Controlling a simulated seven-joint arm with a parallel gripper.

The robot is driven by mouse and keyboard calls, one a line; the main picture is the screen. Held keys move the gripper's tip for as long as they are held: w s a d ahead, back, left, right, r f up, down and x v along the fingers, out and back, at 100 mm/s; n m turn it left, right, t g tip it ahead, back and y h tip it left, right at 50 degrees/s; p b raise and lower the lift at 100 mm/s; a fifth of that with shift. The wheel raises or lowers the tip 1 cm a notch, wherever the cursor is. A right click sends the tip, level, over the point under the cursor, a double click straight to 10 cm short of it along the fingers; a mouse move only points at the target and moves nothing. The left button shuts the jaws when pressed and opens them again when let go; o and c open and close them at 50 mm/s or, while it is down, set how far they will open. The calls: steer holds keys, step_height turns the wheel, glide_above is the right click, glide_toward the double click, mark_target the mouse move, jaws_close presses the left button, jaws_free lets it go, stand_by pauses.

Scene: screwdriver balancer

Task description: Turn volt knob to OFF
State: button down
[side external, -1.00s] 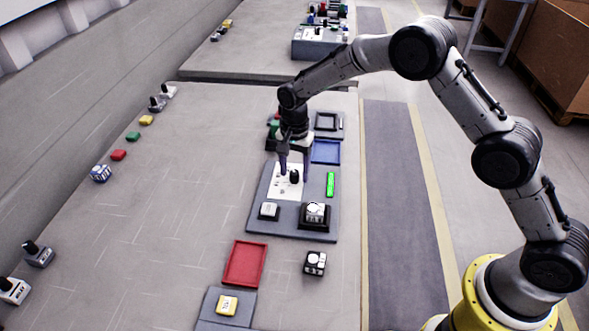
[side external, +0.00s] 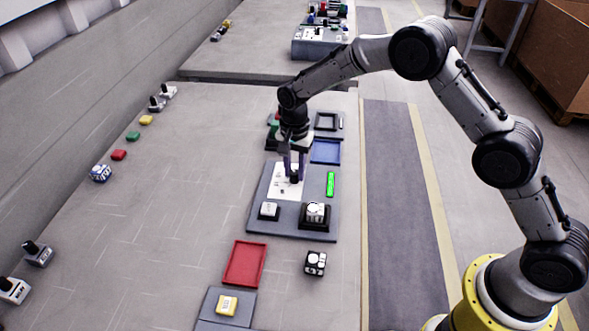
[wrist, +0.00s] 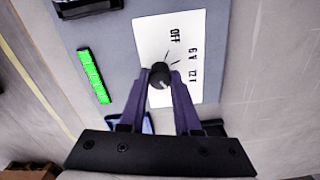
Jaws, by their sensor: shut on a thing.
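The black volt knob (wrist: 159,76) sits on a white label plate (wrist: 160,33) marked OFF and with other voltage marks, shown in the wrist view. The knob (side external: 294,178) is small in the side view, on the grey board (side external: 260,191). My gripper (wrist: 160,74) points down at the plate, with its two purple fingers closed on opposite sides of the knob. It also shows from the side (side external: 294,176). The fingers partly hide the knob, and I cannot tell which mark it points to.
A bright green bar (side external: 331,184) lies right of the plate. Two dark-based blocks, one left (side external: 269,209) and one right (side external: 315,213), stand at the board's near end. A blue tray (side external: 326,151) is beyond, a red tray (side external: 246,264) nearer.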

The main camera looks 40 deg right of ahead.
steer(key=shift+r, duration=0.1)
steer(key=n, duration=1.1)
steer(key=shift+n, duration=0.3)
steer(key=n, duration=1.1)
steer(key=shift+n, duration=0.4)
steer(key=c, duration=0.6)
jaws_free()
